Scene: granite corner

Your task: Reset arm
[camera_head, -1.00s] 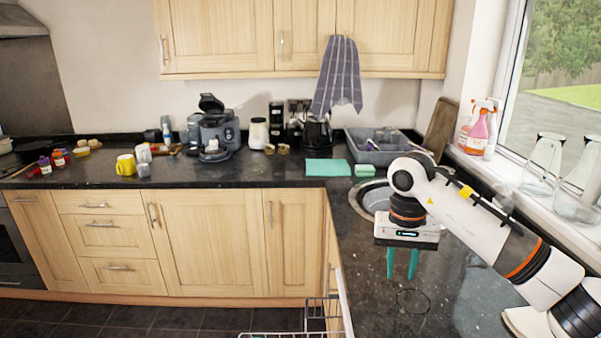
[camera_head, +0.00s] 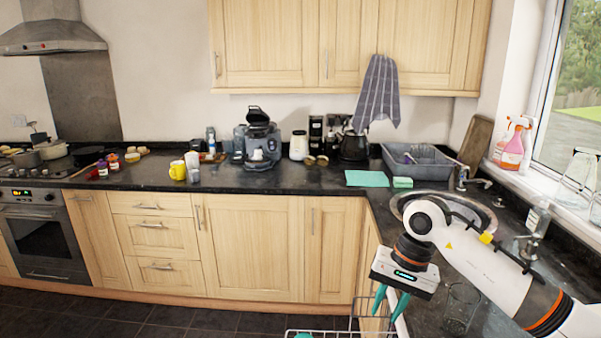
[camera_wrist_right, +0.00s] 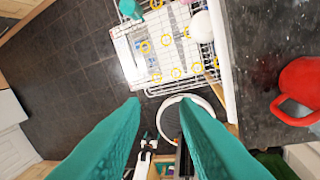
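My right gripper (camera_head: 388,302) hangs from the right arm over the front edge of the right-hand counter, its teal fingers pointing down. In the right wrist view its two fingers (camera_wrist_right: 160,102) stand apart with nothing between them. My left gripper cannot be made out. A small teal bit at the bottom edge of the head view is too cut off to identify.
A wire dishwasher rack (camera_wrist_right: 165,50) is pulled out below the right gripper, with several items in it. A clear glass (camera_head: 460,308) stands on the counter beside the gripper. A red mug (camera_wrist_right: 300,88) is on the counter. The sink (camera_head: 450,205) lies behind the arm.

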